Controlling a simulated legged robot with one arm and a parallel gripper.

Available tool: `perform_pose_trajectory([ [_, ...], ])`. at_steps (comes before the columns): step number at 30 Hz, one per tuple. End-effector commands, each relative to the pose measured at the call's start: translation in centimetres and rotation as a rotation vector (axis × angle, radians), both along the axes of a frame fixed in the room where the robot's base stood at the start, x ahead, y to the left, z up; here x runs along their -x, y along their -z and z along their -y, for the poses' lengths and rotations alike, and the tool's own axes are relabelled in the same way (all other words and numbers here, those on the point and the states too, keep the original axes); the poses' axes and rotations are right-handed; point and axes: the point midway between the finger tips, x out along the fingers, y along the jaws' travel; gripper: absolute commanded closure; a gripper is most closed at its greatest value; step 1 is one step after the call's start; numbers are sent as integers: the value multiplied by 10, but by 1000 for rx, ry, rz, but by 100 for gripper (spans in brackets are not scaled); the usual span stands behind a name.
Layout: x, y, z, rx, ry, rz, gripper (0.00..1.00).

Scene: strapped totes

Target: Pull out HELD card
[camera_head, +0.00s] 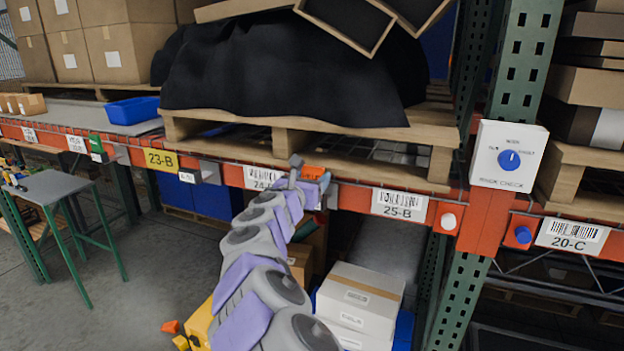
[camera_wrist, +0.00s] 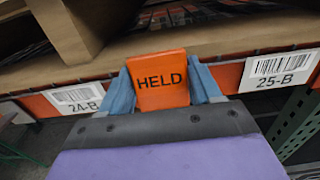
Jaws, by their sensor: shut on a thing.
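The orange HELD card (camera_wrist: 161,80) stands between the two blue-grey fingers of my gripper (camera_wrist: 162,92) in the wrist view. The fingers are shut on its sides, and its black lettering faces the camera. The card is in front of the orange shelf beam, between the 24-B label (camera_wrist: 76,97) and the 25-B label (camera_wrist: 281,69). In the head view my gripper (camera_head: 312,182) is at the beam, and the orange card (camera_head: 313,172) shows only in part behind it. I cannot tell whether the card still sits in a holder.
A wooden pallet (camera_head: 290,133) with a black-draped load (camera_head: 290,75) rests just above the beam. White boxes (camera_head: 360,292) stand below. A white panel with a blue knob (camera_head: 509,158) is on the green upright at right. A green-legged table (camera_head: 52,186) stands at left.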

Motion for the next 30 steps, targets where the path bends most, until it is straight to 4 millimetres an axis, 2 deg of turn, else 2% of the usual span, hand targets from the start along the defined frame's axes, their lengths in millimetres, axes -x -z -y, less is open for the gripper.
perform_pose_trajectory([
  [30, -8, -35, 5, -1, 0, 0, 73],
])
